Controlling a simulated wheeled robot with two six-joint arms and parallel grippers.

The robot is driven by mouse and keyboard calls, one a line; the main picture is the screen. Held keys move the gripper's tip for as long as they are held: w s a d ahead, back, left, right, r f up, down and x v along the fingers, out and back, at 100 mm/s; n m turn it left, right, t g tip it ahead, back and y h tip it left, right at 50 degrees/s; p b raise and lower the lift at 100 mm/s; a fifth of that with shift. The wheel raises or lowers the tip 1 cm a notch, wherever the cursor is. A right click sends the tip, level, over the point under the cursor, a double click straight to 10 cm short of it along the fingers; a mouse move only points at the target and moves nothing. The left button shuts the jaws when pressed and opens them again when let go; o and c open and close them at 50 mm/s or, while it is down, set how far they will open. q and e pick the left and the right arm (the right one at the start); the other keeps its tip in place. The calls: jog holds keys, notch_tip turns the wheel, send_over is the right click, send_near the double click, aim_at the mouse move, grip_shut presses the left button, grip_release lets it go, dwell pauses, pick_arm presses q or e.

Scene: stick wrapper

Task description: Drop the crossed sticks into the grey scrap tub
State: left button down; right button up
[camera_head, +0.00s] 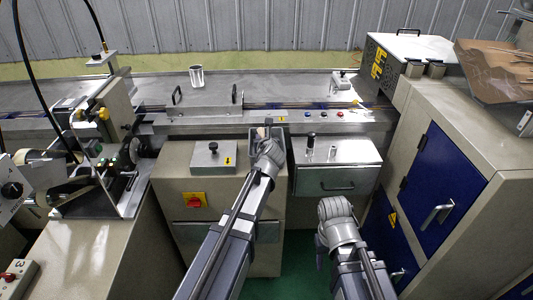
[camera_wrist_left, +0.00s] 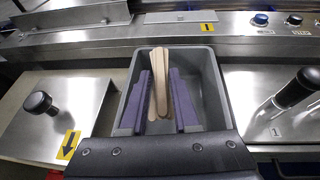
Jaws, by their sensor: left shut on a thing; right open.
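The crossed sticks (camera_wrist_left: 159,65) are pale wood and sit between the two purple fingers of my left gripper (camera_wrist_left: 163,102) in the left wrist view. They overlap at a narrow angle. My left gripper is shut on them, over the opening of the grey scrap tub (camera_wrist_left: 213,72). Whether the sticks touch the tub cannot be told. In the head view my left gripper (camera_head: 268,132) covers most of the tub, with its rim (camera_head: 284,131) showing beside it. My right gripper (camera_head: 336,207) is open, nearer and lower right; its fingertips are hard to make out.
A steel plate with a black knob (camera_wrist_left: 38,103) lies left of the tub. A steel box with a drawer (camera_head: 337,178) stands right of it. Behind run a machine rail and buttons (camera_head: 325,114).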

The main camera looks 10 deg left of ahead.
pick_arm(q)
jog(key=c, duration=0.6)
grip_release()
jog(key=p+v, duration=0.3)
jog(key=v, duration=0.4)
jog(key=shift+s+d+r, duration=0.15)
jog(key=shift+s+r, duration=0.05)
jog(key=shift+s, duration=0.15)
jog(key=s+d+f+n+g+h, duration=0.1)
jog(key=s+d+f+n+g, duration=0.3)
jog(key=s+n, duration=0.5)
jog(key=s+d+f+n+g+h, duration=0.1)
jog(key=s+d+f+n+g, duration=0.3)
jog(key=s+n, duration=0.5)
jog(key=s+d+f+n+g+h+p, duration=0.1)
jog(key=s+d+f+n+g, duration=0.3)
jog(key=s+n, duration=0.5)
jog(key=shift+s+d+f+n+g+h, duration=0.15)
jog(key=shift+s+d+n+g+h, duration=0.2)
jog(key=shift+d, duration=0.25)
